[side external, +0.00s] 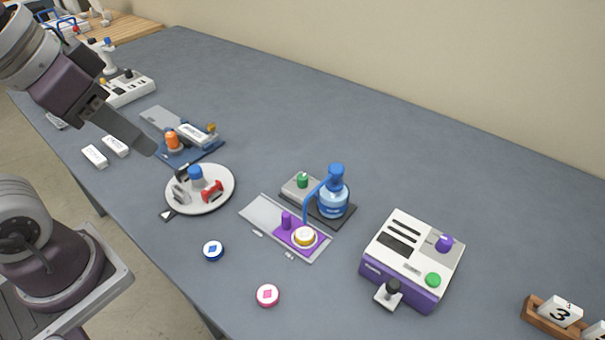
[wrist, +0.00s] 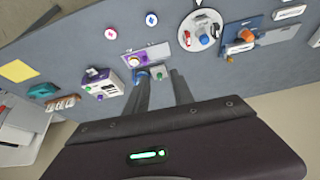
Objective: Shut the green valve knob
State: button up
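The green knob (side external: 302,181) sits on a small grey block beside a blue bottle-like vessel (side external: 333,200) on a dark base (side external: 345,218). In the wrist view the knob is small, near the fingertips, and hard to make out; the blue vessel (wrist: 141,77) is partly hidden by a finger. My gripper (side external: 150,152) is raised at the upper left in the side view, well apart from the knob. In the wrist view my gripper's two fingers (wrist: 160,76) are spread, with nothing held between them.
A purple-and-grey board (side external: 262,212) lies just in front of the vessel. A white-and-purple machine (side external: 405,232) with another green button stands to the right. A round white plate (side external: 228,188) with small parts is at left. Two round discs lie in front. The table behind the vessel is clear.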

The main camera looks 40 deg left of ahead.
jog(key=shift+o, duration=1.3)
jog(key=w+d+m+g, duration=0.1)
jog(key=w+m+g, duration=0.1)
jog(key=w, duration=0.8)
jog(key=shift+w+d+h, duration=0.15)
jog(key=shift+w+h, duration=0.15)
jog(key=shift+h, duration=0.1)
jog(key=m+g, duration=0.3)
jog(key=m, duration=0.3)
send_over(303, 176)
jog(key=shift+y, duration=0.4)
jog(key=f, duration=1.7)
jog(key=shift+s+f, duration=0.1)
jog(key=shift+s, duration=0.2)
jog(key=f, duration=0.8)
jog(key=shift+w+f, duration=0.25)
jog(key=shift+f, duration=0.05)
grip_shut()
